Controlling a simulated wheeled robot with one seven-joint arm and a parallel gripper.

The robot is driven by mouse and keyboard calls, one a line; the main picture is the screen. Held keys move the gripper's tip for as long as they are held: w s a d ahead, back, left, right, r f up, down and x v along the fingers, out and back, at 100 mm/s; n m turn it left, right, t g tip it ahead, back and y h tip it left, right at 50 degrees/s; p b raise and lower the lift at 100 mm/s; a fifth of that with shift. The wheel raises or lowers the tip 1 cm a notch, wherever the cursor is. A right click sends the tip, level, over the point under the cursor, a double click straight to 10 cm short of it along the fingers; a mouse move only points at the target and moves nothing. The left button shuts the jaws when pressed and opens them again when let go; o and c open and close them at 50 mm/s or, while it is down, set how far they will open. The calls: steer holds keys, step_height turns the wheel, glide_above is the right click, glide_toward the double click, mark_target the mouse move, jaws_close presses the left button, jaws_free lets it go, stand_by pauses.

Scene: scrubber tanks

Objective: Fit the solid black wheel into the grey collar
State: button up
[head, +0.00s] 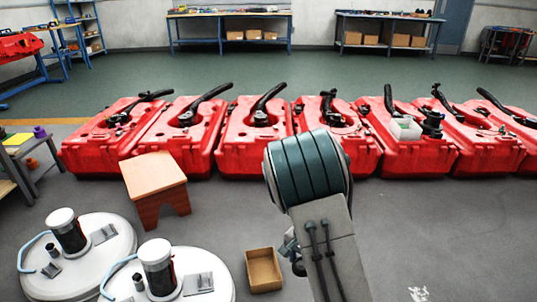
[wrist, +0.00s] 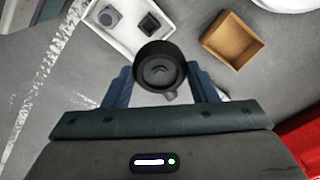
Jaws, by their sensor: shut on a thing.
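My gripper (wrist: 160,78) is shut on a round black wheel (wrist: 160,62), which sits between its two blue fingers in the wrist view. The wheel's face has a raised rim and a dark centre. A small grey tab shows at its lower edge; I cannot tell what it belongs to. Beyond the wheel is a white tray (wrist: 118,42) on the floor, holding a small grey round-topped part (wrist: 108,17) and a small black square part (wrist: 149,24). I cannot tell whether the grey part is the collar. In the head view my arm hides the wheel and the tray.
An open cardboard box (wrist: 232,42) lies right of the tray and also shows in the head view (head: 263,287). Two white round lids (head: 85,235) and a wooden stool (head: 155,180) stand left. Red tanks (head: 247,150) line the back. Floor at right is mostly clear.

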steer(key=d+r+n+p, duration=0.2)
steer(key=r+n+p, duration=0.2)
steer(key=r+p, duration=1.3)
steer(key=s+d+r+n+p, duration=0.1)
steer(key=r+n+p, duration=0.3)
steer(key=r+p, duration=1.2)
steer(key=shift+d+r+p, duration=0.4)
steer(key=shift+d, duration=0.5)
steer(key=shift+s, duration=0.1)
